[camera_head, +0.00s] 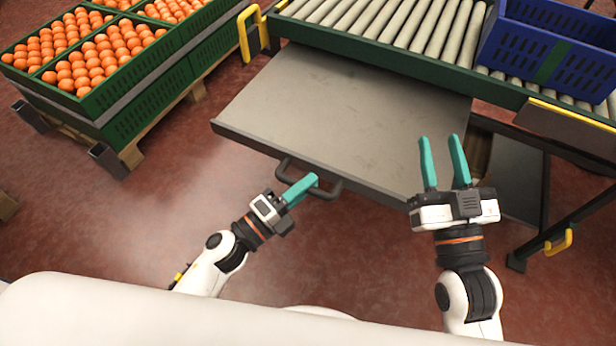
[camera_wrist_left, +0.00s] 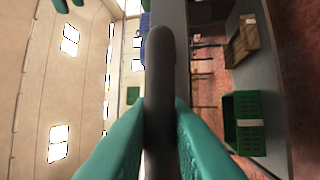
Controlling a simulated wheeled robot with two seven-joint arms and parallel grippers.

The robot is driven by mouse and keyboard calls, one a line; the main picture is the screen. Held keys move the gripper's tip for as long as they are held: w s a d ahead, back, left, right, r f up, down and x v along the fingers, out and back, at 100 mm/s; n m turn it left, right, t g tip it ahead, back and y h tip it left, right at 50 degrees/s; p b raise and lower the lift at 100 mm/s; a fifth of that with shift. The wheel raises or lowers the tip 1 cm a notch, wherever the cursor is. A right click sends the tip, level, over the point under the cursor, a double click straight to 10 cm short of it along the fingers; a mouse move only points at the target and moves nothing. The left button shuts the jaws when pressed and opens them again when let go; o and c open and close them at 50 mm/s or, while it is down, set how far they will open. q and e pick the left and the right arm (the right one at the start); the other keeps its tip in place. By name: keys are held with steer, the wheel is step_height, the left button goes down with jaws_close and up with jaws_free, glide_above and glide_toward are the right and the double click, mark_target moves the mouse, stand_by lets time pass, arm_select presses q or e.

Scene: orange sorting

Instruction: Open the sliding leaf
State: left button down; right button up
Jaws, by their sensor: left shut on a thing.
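The sliding leaf (camera_head: 345,105) is a flat grey metal panel that sticks out from under the roller conveyor toward me. A dark bar handle (camera_head: 330,190) is fixed to its front edge. My left gripper (camera_head: 312,181) is at the handle, with its teal fingers shut on it. In the left wrist view the dark handle bar (camera_wrist_left: 160,95) stands between the two teal fingers. My right gripper (camera_head: 443,140) is open and empty, its fingers pointing up in the picture over or near the leaf's right side; its height above the leaf is hard to tell.
The roller conveyor (camera_head: 400,45) with its green frame runs along the back, bearing a blue crate (camera_head: 550,50) at the right. Green crates of oranges (camera_head: 100,55) stand on a pallet at the left. A yellow handle (camera_head: 250,32) is at the conveyor's left end. Red floor is clear at the left front.

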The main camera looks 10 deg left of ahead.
arm_select(q)
steer(key=shift+s, duration=0.1)
steer(key=c, duration=1.4)
jaws_free()
steer(key=shift+o, duration=0.2)
steer(key=shift+a, duration=0.1)
